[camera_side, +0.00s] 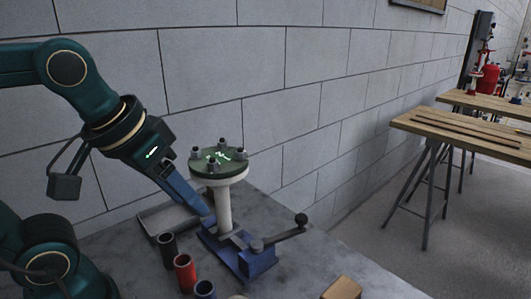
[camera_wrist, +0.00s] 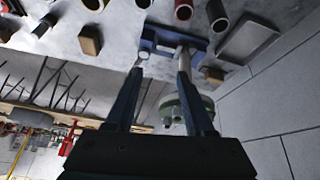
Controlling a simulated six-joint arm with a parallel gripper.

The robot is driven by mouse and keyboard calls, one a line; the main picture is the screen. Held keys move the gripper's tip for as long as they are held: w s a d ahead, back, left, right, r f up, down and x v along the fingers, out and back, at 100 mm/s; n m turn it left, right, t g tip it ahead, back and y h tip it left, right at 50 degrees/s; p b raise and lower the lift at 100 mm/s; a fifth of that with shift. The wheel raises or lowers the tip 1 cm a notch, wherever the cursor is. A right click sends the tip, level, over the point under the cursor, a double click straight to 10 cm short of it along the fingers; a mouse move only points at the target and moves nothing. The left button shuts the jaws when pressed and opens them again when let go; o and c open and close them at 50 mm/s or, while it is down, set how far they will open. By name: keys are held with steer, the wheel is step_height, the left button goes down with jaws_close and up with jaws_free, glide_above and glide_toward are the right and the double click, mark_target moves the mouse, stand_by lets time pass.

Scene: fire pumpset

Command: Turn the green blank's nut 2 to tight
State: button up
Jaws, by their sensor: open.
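The green blank (camera_side: 222,163) is a round plate lying flat on top of an upright pale pipe (camera_side: 223,208). Several grey nuts on studs stand around its rim, one of them at the front (camera_side: 213,165); I cannot tell which is nut 2. The pipe stands in a blue vise (camera_side: 247,259). My gripper (camera_side: 208,218) points down, left of the pipe and below the blank. In the wrist view my gripper (camera_wrist: 161,60) has its fingers apart with nothing held. The green blank (camera_wrist: 172,108) shows there, partly hidden behind the right finger.
Open black (camera_side: 167,249), red (camera_side: 185,272) and blue (camera_side: 205,290) cylinders stand on the grey bench near the vise. A metal tray (camera_side: 160,219) lies behind them. The vise handle (camera_side: 288,234) sticks out right. A wooden block (camera_side: 342,288) lies at the front; the block wall is behind.

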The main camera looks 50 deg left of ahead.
steer(key=w+a+r+n+g+y, duration=0.1)
steer(key=w+a+r+n+y, duration=0.1)
steer(key=w+a+r+n, duration=0.3)
steer(key=n+g, duration=0.1)
steer(key=n, duration=0.1)
glide_toward(222, 142)
steer(key=shift+w+d+f+y, duration=0.1)
steer(key=shift+d+f+y, duration=0.1)
steer(key=shift+f, duration=0.4)
steer(key=shift+d+f+y, duration=0.15)
steer(key=shift+f+y, duration=0.05)
steer(key=shift+f, duration=0.4)
steer(key=shift+w+a+f, duration=0.15)
steer(key=shift+w+a, duration=0.25)
steer(key=shift+x, duration=2.45)
steer(key=shift+c, duration=0.3)
jaws_close()
